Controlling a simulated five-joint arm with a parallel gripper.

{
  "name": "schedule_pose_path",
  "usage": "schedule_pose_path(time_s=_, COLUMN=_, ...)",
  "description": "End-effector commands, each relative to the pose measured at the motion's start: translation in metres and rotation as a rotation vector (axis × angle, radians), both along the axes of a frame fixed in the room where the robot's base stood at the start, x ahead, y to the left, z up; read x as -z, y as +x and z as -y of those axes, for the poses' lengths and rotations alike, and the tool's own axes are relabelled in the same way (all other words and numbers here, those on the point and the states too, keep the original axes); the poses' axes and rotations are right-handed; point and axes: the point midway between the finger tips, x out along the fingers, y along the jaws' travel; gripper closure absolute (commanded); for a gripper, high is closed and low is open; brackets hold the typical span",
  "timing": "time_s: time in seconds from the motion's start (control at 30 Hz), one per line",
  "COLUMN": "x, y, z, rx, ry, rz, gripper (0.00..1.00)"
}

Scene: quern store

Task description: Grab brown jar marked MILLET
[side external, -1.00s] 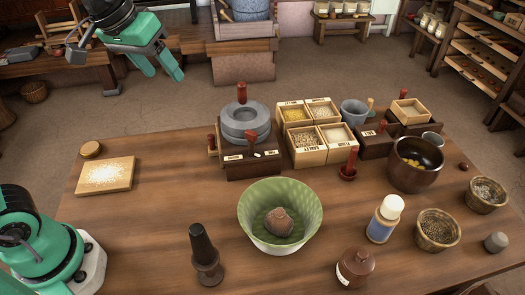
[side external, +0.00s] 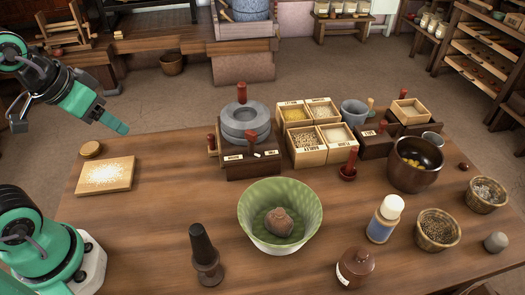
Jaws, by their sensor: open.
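A round brown lidded jar (side external: 357,268) stands at the table's front edge, right of centre. A pale label shows at its left side, but its lettering is too small to read. My gripper (side external: 119,112) is at the upper left, raised over the far-left edge of the table. It points down and to the right, its jaws open and nothing between them. It is far from the jar, with the green bowl and the dark pestle-like piece (side external: 205,258) standing between them.
A green bowl (side external: 254,197) holds a brown lump. A white-capped bottle (side external: 384,218) and a basket of dark grain (side external: 437,229) stand right of the jar. A stone quern (side external: 245,122) and grain boxes (side external: 318,131) are behind.

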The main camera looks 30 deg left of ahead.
Motion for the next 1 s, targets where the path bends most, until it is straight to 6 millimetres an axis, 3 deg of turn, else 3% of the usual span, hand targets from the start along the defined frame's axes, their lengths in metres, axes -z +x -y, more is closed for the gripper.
schedule_pose_path(time_s=0.4, x=-0.0002, y=0.0002, z=0.0002, rx=-0.001, ry=0.000, rz=0.000, gripper=0.41)
schedule_pose_path(time_s=0.43, x=-0.0002, y=0.0002, z=0.0002, rx=-0.001, ry=0.000, rz=0.000, gripper=0.39)
schedule_pose_path(time_s=0.57, x=-0.0003, y=0.0003, z=0.0002, rx=-0.001, ry=0.000, rz=0.000, gripper=0.16)
schedule_pose_path(time_s=1.0, x=-0.0038, y=0.0051, z=0.0033, rx=-0.006, ry=-0.011, rz=-0.007, gripper=0.16)
